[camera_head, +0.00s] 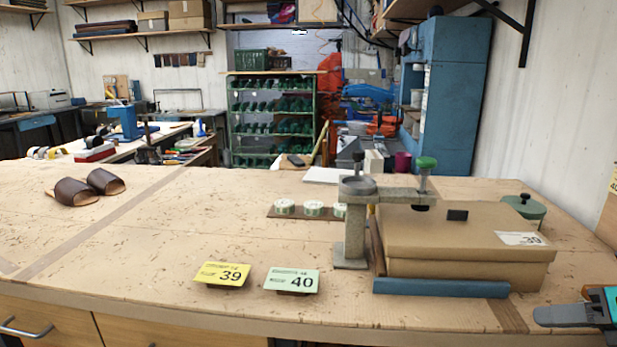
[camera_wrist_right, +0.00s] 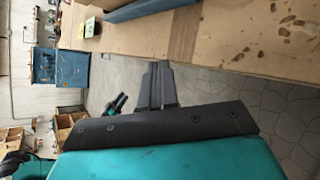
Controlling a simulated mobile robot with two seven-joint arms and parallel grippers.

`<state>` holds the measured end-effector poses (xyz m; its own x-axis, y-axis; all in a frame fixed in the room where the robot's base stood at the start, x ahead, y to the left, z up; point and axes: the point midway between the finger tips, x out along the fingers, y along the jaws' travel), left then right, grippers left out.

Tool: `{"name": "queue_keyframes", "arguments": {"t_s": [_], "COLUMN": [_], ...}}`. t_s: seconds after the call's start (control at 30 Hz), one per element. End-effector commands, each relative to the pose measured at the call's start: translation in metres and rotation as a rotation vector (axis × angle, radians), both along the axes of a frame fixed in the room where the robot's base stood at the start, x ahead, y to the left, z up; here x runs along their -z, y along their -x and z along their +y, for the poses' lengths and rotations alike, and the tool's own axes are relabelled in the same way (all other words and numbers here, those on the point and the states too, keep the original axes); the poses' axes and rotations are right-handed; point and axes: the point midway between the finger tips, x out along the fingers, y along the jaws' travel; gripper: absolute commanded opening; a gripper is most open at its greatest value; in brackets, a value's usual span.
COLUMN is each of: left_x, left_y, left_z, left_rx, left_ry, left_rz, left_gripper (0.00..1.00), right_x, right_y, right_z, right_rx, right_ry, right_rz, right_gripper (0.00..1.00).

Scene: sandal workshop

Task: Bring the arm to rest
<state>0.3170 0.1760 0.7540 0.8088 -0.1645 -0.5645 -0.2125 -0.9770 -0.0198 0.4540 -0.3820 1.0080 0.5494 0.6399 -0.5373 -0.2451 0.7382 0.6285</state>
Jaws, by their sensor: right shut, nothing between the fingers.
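My right gripper (camera_head: 548,316) comes in at the lower right corner of the head view, by the front right edge of the workbench (camera_head: 130,255). Its grey fingers are closed together with nothing between them. In the right wrist view the closed fingers (camera_wrist_right: 158,84) point out past the bench's edge, with grey floor behind them. The gripper appears apart from the bench and from everything on it. Most of my right arm is outside the head view.
A cardboard box (camera_head: 460,245) stands behind a blue bar (camera_head: 440,288), beside a grey press (camera_head: 353,225). A yellow card (camera_head: 222,274) and a green card (camera_head: 292,280) stand near the front edge. Brown sandals (camera_head: 75,192) lie far left. The bench's middle left is clear.

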Motion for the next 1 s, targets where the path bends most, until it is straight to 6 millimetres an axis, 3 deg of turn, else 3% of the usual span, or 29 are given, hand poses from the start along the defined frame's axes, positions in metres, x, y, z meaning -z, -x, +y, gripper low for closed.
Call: {"name": "queue_keyframes", "arguments": {"t_s": [0.27, 0.47, 0.67, 0.8, 1.0], "left_x": [0.001, 0.002, 0.002, 0.002, 0.002], "left_y": [0.002, 0.003, 0.003, 0.003, 0.003], "left_z": [0.001, 0.001, 0.001, 0.001, 0.001], "left_rx": [-0.001, -0.002, -0.002, -0.001, -0.001], "left_ry": [0.000, -0.001, -0.001, -0.002, -0.002], "left_rz": [0.005, 0.007, 0.008, 0.008, 0.008], "left_gripper": [0.37, 0.37, 0.37, 0.37, 0.37], "right_x": [0.078, 0.141, 0.201, 0.233, 0.253], "right_y": [0.032, 0.063, 0.096, 0.116, 0.133], "right_z": [-0.013, 0.004, 0.050, 0.101, 0.172], "right_rx": [0.495, 0.855, 1.192, 1.400, 1.603], "right_ry": [-0.465, -0.828, -1.189, -1.432, -1.685], "right_rz": [0.138, 0.297, 0.513, 0.699, 0.949], "right_gripper": [0.00, 0.00, 0.00, 0.00, 0.00]}}
